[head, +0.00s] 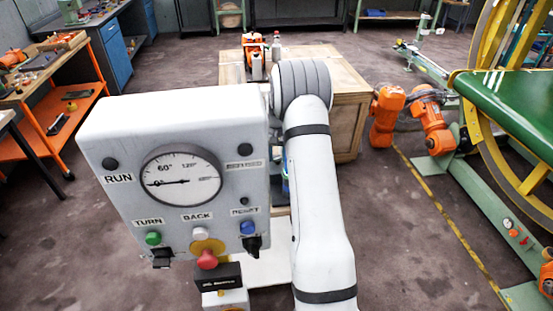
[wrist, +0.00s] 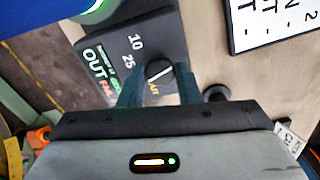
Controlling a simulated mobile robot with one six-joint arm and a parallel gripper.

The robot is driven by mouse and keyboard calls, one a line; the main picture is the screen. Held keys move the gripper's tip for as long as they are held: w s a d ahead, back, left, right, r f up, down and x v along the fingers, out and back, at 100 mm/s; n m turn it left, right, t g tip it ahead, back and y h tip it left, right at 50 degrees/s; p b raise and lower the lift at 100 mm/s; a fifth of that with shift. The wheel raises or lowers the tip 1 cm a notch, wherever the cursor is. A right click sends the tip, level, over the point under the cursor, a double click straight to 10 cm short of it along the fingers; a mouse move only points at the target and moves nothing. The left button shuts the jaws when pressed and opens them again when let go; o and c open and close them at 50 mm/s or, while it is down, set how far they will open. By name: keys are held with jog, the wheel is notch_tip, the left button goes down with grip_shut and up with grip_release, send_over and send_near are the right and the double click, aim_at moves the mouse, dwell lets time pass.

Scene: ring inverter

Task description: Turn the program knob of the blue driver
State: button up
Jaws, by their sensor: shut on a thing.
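In the wrist view, a dark panel (wrist: 118,62) carries the markings 10, 25 and OUT and a round black knob (wrist: 158,70) with a pale pointer line. My gripper (wrist: 163,76) has its two dark fingers on either side of this knob, shut on it. A blue body (wrist: 40,12) with a glowing green ring (wrist: 98,10) is partly in view at the upper left. In the head view my arm hides the gripper and the knob; only a sliver of blue shows beside the arm.
A grey control box (head: 120,225) with a dial and buttons stands left of my arm in the head view. A wooden crate (head: 345,85) is behind. Orange robot arms (head: 430,125) and a green-and-yellow machine (head: 520,95) stand at the right. A white lettered plate (wrist: 270,20) is at the wrist view's upper right.

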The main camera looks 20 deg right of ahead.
aim_at(277, 158)
dwell(0.3)
jog(key=o, duration=1)
jog(key=shift+c, duration=0.2)
jog(key=shift+r+b, duration=0.6)
jog(key=shift+r, duration=3.3)
